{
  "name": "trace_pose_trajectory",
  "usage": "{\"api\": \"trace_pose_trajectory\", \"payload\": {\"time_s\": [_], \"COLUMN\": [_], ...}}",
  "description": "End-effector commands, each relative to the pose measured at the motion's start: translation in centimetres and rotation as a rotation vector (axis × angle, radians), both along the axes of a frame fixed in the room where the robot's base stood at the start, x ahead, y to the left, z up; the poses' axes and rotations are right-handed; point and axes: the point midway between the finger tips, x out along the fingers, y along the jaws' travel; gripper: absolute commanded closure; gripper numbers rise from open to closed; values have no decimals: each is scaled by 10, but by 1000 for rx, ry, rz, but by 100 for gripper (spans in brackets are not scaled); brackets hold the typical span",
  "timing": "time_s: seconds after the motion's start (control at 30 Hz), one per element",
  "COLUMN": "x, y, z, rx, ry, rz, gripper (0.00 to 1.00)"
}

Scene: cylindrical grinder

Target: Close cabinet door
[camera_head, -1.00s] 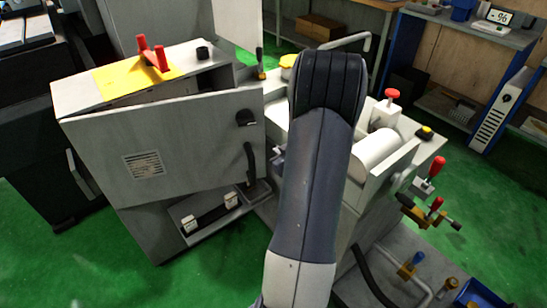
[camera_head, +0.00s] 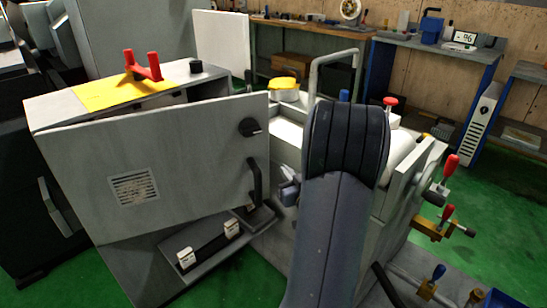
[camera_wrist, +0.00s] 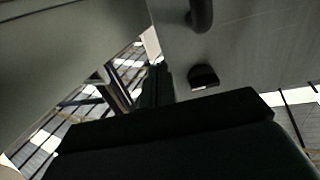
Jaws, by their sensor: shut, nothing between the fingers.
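The cabinet door (camera_head: 190,165) is a grey metal panel with a vent, a black knob and a black handle (camera_head: 255,180) near its right edge. It stands ajar, with a dark gap behind its top edge. My gripper (camera_head: 289,188) shows only in part, just right of the handle and mostly hidden behind my arm. It is shut and empty. In the wrist view the door's grey surface (camera_wrist: 250,45) fills the upper right, with the handle (camera_wrist: 201,14) and knob (camera_wrist: 204,77). I cannot tell whether the gripper touches the door.
The cabinet top (camera_head: 100,93) has a yellow patch and a red double-post fixture. The grinder body (camera_head: 405,190) with red-handled levers stands close to the right. A low ledge with white blocks (camera_head: 208,243) lies below the door. Green floor is free at front left.

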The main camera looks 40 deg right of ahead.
Motion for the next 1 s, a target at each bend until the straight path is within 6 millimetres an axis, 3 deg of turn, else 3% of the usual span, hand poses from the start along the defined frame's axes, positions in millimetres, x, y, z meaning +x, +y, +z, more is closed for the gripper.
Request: {"api": "trace_pose_trajectory", "payload": {"time_s": [0.2,0.43,0.63,1.0], "x": [48,85,99,101], "y": [-13,-25,-29,-30], "z": [-1,-1,-1,-1], "rx": [-1,0,-1,1], "ry": [0,1,1,2], "rz": [3,1,0,0], "gripper": [100,100,100,100]}}
